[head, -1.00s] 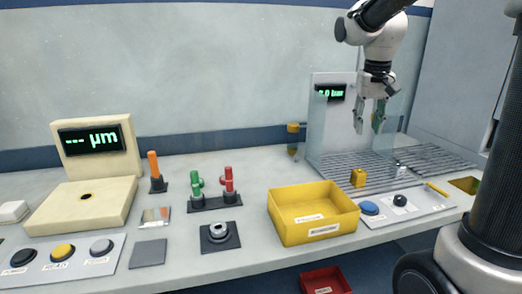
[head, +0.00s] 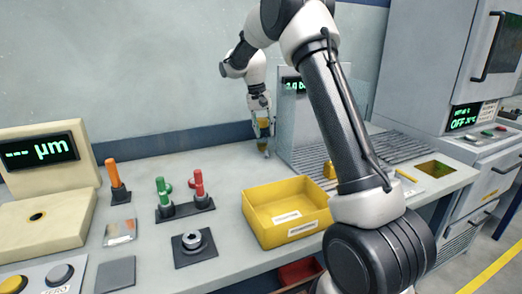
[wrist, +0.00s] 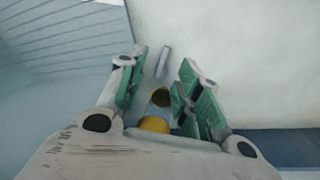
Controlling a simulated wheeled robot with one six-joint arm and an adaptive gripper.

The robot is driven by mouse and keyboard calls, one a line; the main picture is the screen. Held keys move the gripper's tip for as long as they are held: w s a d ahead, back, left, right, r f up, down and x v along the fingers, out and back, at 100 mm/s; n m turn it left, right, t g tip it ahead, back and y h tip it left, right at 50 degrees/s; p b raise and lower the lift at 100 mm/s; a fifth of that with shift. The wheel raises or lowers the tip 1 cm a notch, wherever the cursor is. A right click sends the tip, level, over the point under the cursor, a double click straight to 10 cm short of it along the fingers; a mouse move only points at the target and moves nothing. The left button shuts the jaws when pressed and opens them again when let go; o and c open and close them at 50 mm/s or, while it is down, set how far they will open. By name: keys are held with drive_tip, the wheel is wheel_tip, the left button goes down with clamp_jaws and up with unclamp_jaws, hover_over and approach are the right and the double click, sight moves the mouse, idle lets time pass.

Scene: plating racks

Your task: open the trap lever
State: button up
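The trap fitting (head: 263,123) stands at the back of the bench by the wall, left of the slotted rack. It has yellow parts and is partly hidden by my gripper. In the wrist view a yellow knob (wrist: 154,125), a yellow ring and a thin grey bar (wrist: 164,62) lie between my fingers; I take this to be the trap lever. My gripper (head: 262,117) points down at the fitting. In the wrist view my gripper (wrist: 168,90) is open, its green pads on either side with gaps. I see no clear contact.
A clear panel and display stand right of the fitting, by the slotted rack (head: 402,147). A yellow bin (head: 262,232), red and green valves (head: 184,208) and an orange-handled post (head: 114,175) stand on the bench. A cabinet (head: 420,60) is at right.

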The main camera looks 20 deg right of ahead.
sight(267, 153)
drive_tip(key=f, duration=0.6)
drive_tip(key=w+d+f, duration=0.1)
drive_tip(key=f, duration=0.2)
drive_tip(key=shift+f, duration=0.3)
drive_tip(key=shift+s, duration=0.1)
clamp_jaws()
